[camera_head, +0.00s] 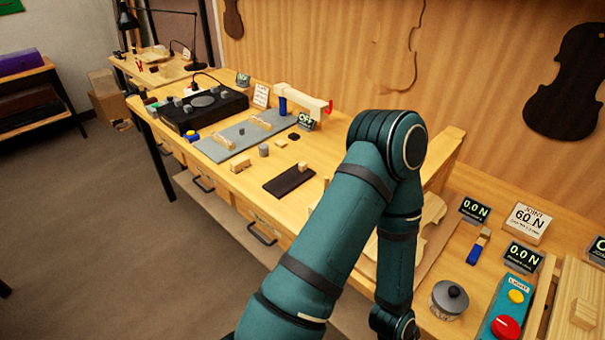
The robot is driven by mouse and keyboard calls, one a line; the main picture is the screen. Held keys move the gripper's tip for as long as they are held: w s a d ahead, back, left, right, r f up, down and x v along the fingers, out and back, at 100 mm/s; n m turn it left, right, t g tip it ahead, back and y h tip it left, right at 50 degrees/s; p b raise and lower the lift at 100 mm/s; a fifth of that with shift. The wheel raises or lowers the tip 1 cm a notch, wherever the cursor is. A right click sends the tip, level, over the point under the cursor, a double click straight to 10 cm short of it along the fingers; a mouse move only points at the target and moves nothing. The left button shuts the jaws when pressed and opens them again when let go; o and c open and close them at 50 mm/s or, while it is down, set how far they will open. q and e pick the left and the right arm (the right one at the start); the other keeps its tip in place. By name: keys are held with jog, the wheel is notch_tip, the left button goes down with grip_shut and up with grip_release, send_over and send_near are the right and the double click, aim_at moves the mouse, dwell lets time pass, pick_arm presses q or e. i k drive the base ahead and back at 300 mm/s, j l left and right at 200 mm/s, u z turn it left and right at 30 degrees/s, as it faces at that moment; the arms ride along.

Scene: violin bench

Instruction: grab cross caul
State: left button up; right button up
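I cannot tell for sure which piece is the cross caul. Light wooden bars lie on a grey mat (217,149) on the bench, one at its left end (223,143) and one at its right end (261,123). A small light wooden block (240,163) sits in front of the mat. Another wooden block (583,312) is at the far right. One teal arm of mine crosses the middle, bends at the top and runs down out of the picture. Neither gripper is in view. My arm hides part of the bench and a violin-shaped wooden piece (432,212).
A dark flat plate (289,181) lies left of my arm. A black box (203,109) and a wooden clamp-like bar (301,99) stand farther back. At right are a grey knobbed pot (449,299), a teal button box (511,307) and readouts, one showing 0.0 N (474,209).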

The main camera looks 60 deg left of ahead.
aim_at(285, 183)
jog(key=k+j+z, duration=0.15)
jog(key=j, duration=0.15)
jog(key=j+z, duration=0.15)
jog(key=j, duration=0.15)
jog(key=k+j+z, duration=0.15)
jog(key=j, duration=0.15)
jog(key=k+j, duration=0.15)
jog(key=j, duration=0.2)
jog(key=k+j+z, duration=0.1)
jog(key=j, duration=0.25)
jog(key=k+j, duration=0.25)
jog(key=j, duration=0.15)
jog(key=k+j, duration=0.15)
jog(key=j, duration=0.2)
jog(key=k+j+z, duration=0.1)
jog(key=j, duration=0.25)
jog(key=k, duration=0.05)
